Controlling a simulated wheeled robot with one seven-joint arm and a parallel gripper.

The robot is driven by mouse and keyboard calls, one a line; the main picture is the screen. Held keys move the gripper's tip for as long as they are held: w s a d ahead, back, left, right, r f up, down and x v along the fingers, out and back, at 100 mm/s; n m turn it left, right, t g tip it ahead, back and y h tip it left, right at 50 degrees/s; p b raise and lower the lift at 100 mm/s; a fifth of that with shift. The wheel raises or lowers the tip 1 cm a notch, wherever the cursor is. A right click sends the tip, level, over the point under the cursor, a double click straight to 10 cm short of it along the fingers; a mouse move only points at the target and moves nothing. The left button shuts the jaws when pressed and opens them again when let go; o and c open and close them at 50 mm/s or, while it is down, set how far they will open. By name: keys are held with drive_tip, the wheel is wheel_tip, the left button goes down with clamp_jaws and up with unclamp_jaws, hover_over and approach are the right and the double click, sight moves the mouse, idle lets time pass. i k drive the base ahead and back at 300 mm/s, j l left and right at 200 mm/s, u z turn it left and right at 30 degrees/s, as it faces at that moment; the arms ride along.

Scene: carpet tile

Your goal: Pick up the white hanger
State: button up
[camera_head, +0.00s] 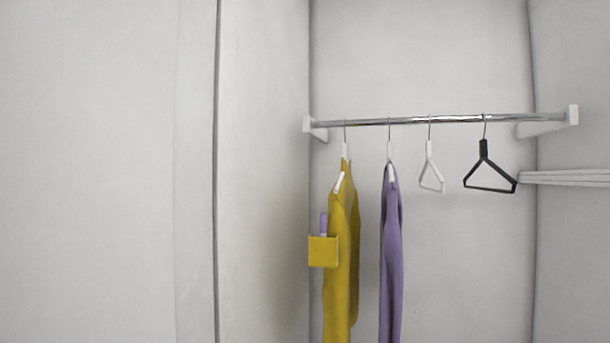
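An empty white hanger (431,172) hangs by its metal hook from the chrome rail, between the purple garment and a black hanger. Two more white hangers show only in part: one (340,182) carries a yellow garment, and one (391,172) carries a purple garment. My gripper is not in the head view.
The chrome rail (460,119) runs between white brackets (545,127) in an alcove. The black hanger (490,178) hangs empty on the right. The yellow garment (340,270) and purple garment (391,255) hang on the left. A white shelf (570,178) juts in at right.

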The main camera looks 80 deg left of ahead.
sight(428, 144)
drive_tip(key=j+u, duration=0.1)
drive_tip(key=u, duration=1.7)
